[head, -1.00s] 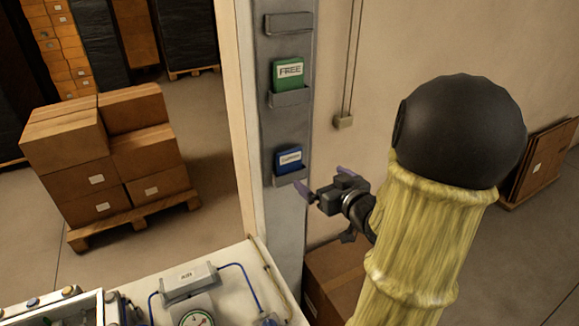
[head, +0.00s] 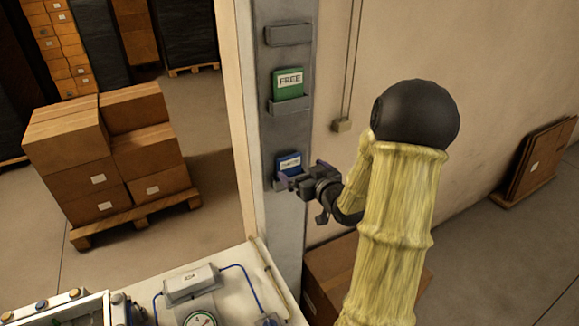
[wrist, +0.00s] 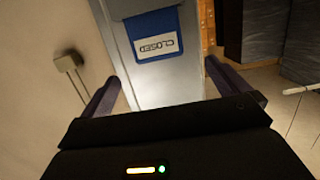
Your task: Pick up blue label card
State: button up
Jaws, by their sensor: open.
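The blue label card (head: 289,163) stands in the lowest grey holder on the grey post, with a white label strip on its face. In the wrist view the card (wrist: 154,30) shows upside down and its strip reads "CLOSED". My gripper (head: 297,179) is open just in front of the card's lower part and partly covers the holder. In the wrist view its two fingers (wrist: 160,85) point toward the post, one to each side of the card's line, with nothing between them. I cannot tell whether a finger touches the holder.
A green card (head: 288,84) marked "FREE" sits in the holder above, and the top holder (head: 289,34) is empty. A bench (head: 262,262) with a gauge lies below left.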

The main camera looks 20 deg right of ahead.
aim_at(290, 160)
jog(key=shift+w+f+p, duration=0.25)
jog(key=shift+w+p, duration=0.1)
jog(key=shift+w, duration=0.9)
jog(key=shift+w+p, duration=0.65)
jog(key=shift+p, duration=0.05)
jog(key=w, duration=0.1)
jog(key=w+p, duration=0.2)
jog(key=shift+f, duration=0.25)
jog(key=shift+w+f, duration=0.3)
jog(key=shift+w, duration=0.15)
jog(key=c, duration=1)
